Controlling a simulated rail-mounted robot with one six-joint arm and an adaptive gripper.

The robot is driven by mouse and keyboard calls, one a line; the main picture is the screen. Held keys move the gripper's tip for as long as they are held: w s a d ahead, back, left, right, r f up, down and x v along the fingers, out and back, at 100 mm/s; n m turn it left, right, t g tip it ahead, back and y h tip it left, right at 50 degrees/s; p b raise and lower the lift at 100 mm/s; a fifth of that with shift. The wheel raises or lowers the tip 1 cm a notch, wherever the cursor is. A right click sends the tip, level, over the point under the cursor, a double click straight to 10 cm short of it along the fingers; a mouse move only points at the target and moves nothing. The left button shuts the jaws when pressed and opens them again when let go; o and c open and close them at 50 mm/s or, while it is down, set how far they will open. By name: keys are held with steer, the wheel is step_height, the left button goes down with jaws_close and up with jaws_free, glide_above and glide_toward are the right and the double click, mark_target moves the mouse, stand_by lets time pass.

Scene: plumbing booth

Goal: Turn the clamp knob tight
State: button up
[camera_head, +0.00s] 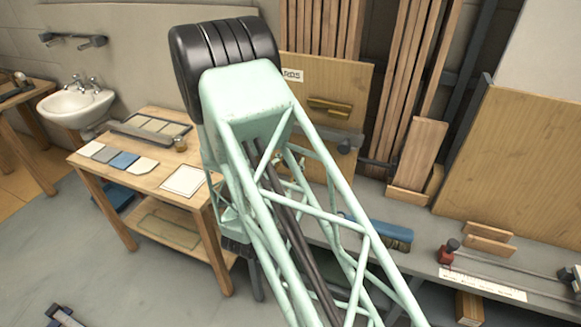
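A bar clamp (510,267) lies along the grey bench at the right. Its red end piece (446,257) has a small dark knob-like part (453,244) on top. A dark jaw with red on it (577,277) is cut off by the right picture edge. I cannot tell how tight the clamp is or whether it grips anything. My mint-green lattice arm fills the middle of the view. My gripper cannot be made out; the arm's own links block that area.
A wooden table (88,166) with sample tiles stands at left, near a white sink (75,106). On the bench (425,240) are a blue brush (385,232) and wood blocks (488,239). Tall planks (405,80) and boards lean on the wall behind. Open floor lies at lower left.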

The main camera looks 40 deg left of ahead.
steer(key=m+b, duration=0.2)
steer(key=m, duration=0.2)
steer(key=shift+m, duration=2.4)
steer(key=o, duration=0.9)
steer(key=shift+c, duration=0.2)
steer(key=shift+s, duration=0.15)
steer(key=v, duration=1.1)
steer(key=shift+s, duration=0.35)
steer(key=shift+d, duration=0.15)
